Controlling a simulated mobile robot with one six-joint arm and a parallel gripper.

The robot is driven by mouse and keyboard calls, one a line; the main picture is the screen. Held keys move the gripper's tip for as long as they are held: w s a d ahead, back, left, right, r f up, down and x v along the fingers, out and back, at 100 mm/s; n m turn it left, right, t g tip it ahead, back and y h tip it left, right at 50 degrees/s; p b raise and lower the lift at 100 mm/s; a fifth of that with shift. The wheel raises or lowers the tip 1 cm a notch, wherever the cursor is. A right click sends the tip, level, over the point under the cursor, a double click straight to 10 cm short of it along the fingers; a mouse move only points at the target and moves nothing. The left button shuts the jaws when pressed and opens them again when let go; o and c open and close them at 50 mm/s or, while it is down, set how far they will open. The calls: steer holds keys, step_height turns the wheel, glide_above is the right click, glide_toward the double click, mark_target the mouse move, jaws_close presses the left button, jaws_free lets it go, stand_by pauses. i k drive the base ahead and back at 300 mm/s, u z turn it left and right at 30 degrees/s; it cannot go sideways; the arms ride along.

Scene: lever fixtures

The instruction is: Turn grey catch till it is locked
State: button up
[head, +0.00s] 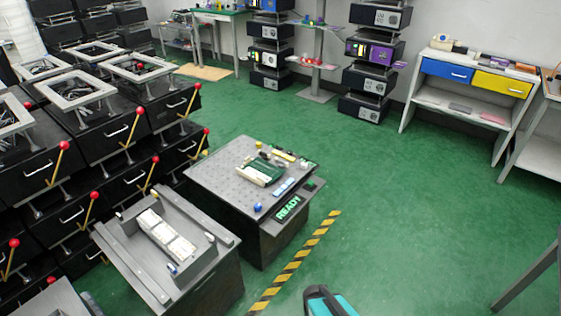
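I cannot pick out a grey catch for certain in the head view. A dark workstation with a perforated grey top (215,172) stands in the middle and shows a lit READY sign (288,208). On it lie a green-and-white fixture (259,172), a blue round knob (257,207) and small yellow parts. In front of it to the left, a grey stand with raised rails (118,255) holds a long white block (166,236).
Black drawer units with yellow, red-knobbed levers (60,160) fill the left. A yellow-black floor stripe (297,262) runs beside the workstation. A white bench (470,90) stands at the back right. Green floor (410,190) is open on the right. A black-and-teal object (328,303) shows at the bottom edge.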

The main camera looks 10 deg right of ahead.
mark_target(282, 163)
steer(key=u, duration=0.05)
steer(key=i, duration=0.9)
steer(key=u, duration=0.85)
steer(key=k, duration=0.6)
steer(key=u, duration=0.2)
